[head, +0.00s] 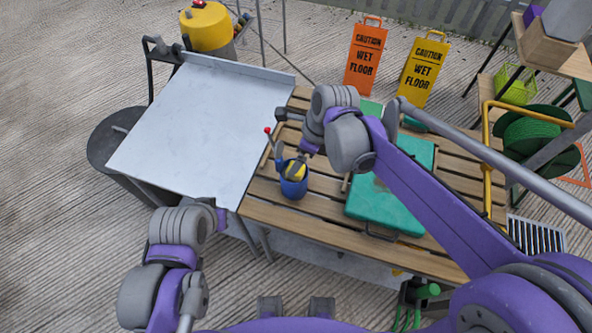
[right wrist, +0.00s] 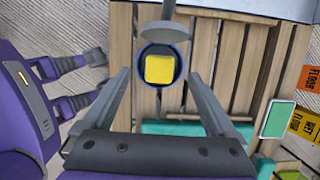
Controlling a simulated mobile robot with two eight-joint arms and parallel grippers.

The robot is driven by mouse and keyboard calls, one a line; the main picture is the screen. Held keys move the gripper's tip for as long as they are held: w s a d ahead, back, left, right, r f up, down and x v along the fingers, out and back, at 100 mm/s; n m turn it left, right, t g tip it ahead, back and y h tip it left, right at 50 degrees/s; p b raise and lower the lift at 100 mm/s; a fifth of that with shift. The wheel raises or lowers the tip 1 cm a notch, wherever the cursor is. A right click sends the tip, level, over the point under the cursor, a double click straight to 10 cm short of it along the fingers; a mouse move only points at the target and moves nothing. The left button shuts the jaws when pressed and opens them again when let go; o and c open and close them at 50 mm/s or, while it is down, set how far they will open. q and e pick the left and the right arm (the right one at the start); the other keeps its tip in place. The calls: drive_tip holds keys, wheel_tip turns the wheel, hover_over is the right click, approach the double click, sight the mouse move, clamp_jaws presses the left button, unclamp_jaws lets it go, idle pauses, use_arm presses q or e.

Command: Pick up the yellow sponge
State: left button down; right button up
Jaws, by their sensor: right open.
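The yellow sponge (head: 298,171) sits in the mouth of a blue cup (head: 293,189) on the slatted wooden table. In the right wrist view the sponge (right wrist: 159,69) shows as a yellow square inside the cup's round blue rim (right wrist: 141,60). My right gripper (right wrist: 158,82) is open, with one finger on each side of the cup in that view and nothing between the tips touching the sponge visibly. In the head view the right arm partly covers the sponge. My left arm is folded at the lower left; its gripper fingers do not show.
A teal case (head: 388,205) lies right of the cup. A pale metal table (head: 190,120) adjoins on the left. A grey rounded piece (right wrist: 163,27) overhangs the cup's far edge in the wrist view. Orange (head: 365,58) and yellow (head: 424,68) caution signs stand behind.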

sight(298, 178)
drive_tip(key=x, duration=0.3)
drive_tip(key=d+x, duration=0.1)
drive_tip(key=x, duration=0.1)
drive_tip(key=shift+s+f, duration=0.15)
clamp_jaws()
idle(0.4)
